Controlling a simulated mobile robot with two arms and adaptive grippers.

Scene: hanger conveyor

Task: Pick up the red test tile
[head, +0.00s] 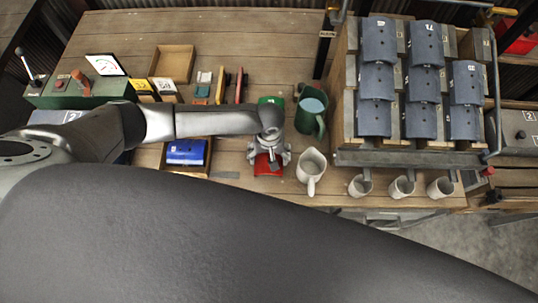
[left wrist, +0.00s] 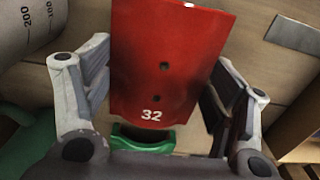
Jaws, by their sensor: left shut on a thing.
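The red test tile (head: 263,169) lies under my left gripper (head: 269,157) on the wooden bench in the head view, partly covered by the gripper. In the left wrist view the red tile (left wrist: 168,60) is between the two fingers and shows two dark holes and the number 32. My left gripper is shut on the tile's sides. I cannot tell whether the tile is clear of the bench. My right gripper is in neither view.
A white jug (head: 311,168) stands close right of the gripper, with a green jug (head: 309,112) behind it. A green piece (head: 271,100) lies behind the wrist. A blue tile (head: 186,152) sits in a wooden tray to the left. A rack (head: 408,158) of grey-blue tiles stands at right.

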